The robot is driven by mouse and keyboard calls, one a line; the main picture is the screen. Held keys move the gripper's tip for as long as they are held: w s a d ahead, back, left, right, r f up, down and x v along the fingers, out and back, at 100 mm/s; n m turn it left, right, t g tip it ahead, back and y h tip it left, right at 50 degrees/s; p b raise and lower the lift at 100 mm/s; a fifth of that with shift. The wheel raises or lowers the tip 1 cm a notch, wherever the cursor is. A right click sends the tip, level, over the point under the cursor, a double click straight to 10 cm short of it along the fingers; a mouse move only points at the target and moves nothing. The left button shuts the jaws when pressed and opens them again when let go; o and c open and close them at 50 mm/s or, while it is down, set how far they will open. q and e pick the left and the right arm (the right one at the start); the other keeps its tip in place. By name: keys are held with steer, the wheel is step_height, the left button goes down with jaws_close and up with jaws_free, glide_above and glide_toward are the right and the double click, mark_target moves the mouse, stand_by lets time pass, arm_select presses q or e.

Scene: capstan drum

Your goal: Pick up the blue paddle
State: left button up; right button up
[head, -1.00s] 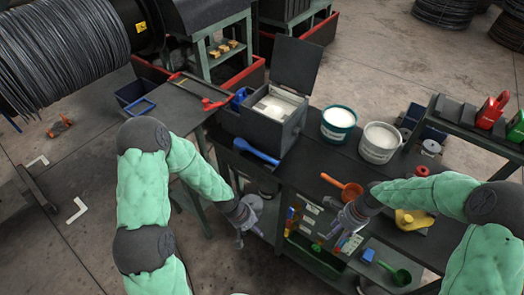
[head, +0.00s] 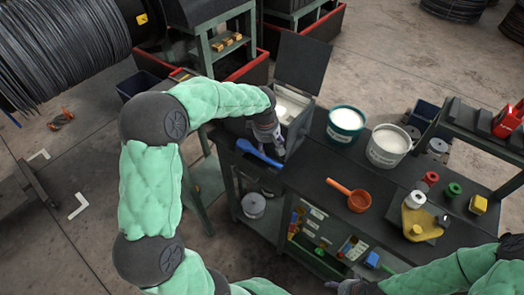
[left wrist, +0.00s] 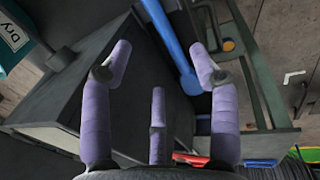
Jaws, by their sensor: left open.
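The blue paddle (head: 258,153) lies near the left end of the dark bench, beside the box with the raised lid. My left gripper (head: 279,152) is above the bench between the paddle and the box, close to the paddle's right side. In the left wrist view, its purple fingers (left wrist: 160,85) are spread and empty. The blue paddle (left wrist: 172,48) shows there beyond the fingers, its handle running between them in the picture. I see no contact. My right gripper (head: 345,286) is at the bottom edge of the head view, too small and cut off to judge.
The lidded dark box (head: 293,108) stands right beside the left gripper. A teal tub (head: 345,124) and a white bucket (head: 387,146) stand to its right. An orange scoop (head: 350,194) lies on the bench front. Bare bench top lies between the paddle and scoop.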

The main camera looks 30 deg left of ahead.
arm_select(q)
glide_above(270, 163)
step_height(270, 163, down, 5)
steer(key=shift+r, duration=0.1)
steer(key=shift+w+a+f+b, duration=0.15)
steer(key=shift+w+f, duration=0.1)
steer(key=shift+f, duration=0.6)
steer(key=shift+w+a+f+b, duration=0.15)
steer(key=shift+w+a+f, duration=0.05)
steer(key=shift+f, duration=0.7)
steer(key=shift+w+a+f+b, duration=0.15)
steer(key=shift+w+f, duration=0.1)
steer(key=shift+f, duration=0.6)
jaws_close()
